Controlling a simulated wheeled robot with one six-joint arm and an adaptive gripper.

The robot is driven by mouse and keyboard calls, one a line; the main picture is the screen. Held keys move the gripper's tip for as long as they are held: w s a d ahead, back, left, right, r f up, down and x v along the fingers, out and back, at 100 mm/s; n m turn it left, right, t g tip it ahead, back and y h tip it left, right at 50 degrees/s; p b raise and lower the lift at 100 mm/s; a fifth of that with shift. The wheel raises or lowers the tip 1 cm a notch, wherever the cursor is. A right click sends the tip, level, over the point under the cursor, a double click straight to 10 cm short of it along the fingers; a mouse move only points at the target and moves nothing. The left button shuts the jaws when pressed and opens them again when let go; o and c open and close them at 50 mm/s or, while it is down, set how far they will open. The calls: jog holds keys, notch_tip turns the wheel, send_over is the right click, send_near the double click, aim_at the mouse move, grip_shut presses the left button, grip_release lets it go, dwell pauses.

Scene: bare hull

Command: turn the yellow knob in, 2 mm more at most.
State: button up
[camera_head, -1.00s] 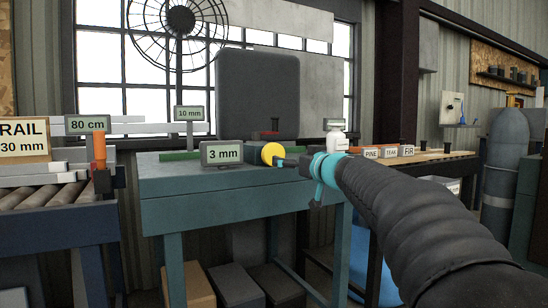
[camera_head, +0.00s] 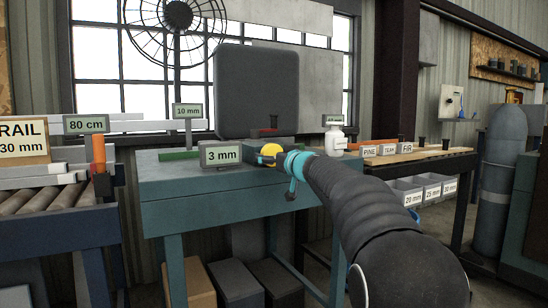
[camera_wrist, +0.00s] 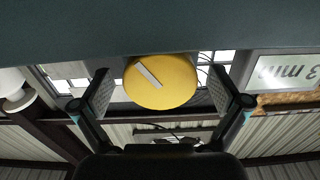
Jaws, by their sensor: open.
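The yellow knob (camera_head: 269,153) sits at the front of the teal bench, just right of a display reading 3 mm (camera_head: 221,154). In the wrist view the knob (camera_wrist: 161,82) is a round yellow face with a pale slanted mark. My gripper (camera_wrist: 162,97) is open, with one finger on each side of the knob and a visible gap at both sides. In the head view my gripper (camera_head: 276,160) is at the knob and partly covers it. The display also shows upside down in the wrist view (camera_wrist: 287,71).
The teal bench (camera_head: 200,185) lies below the knob. Behind it stand a dark grey panel (camera_head: 256,92) and a 10 mm display (camera_head: 188,111). A white bottle (camera_head: 335,141) stands to the right. At the left are a roller table and an 80 cm display (camera_head: 86,124).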

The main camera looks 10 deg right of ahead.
jog(key=c, duration=1.2)
jog(key=shift+o, duration=0.2)
jog(key=shift+f+m+b, duration=0.1)
jog(key=shift+m+b, duration=0.85)
jog(key=shift+m, duration=0.55)
jog(key=o, duration=1.2)
jog(key=shift+c, duration=0.2)
jog(key=shift+s, duration=0.15)
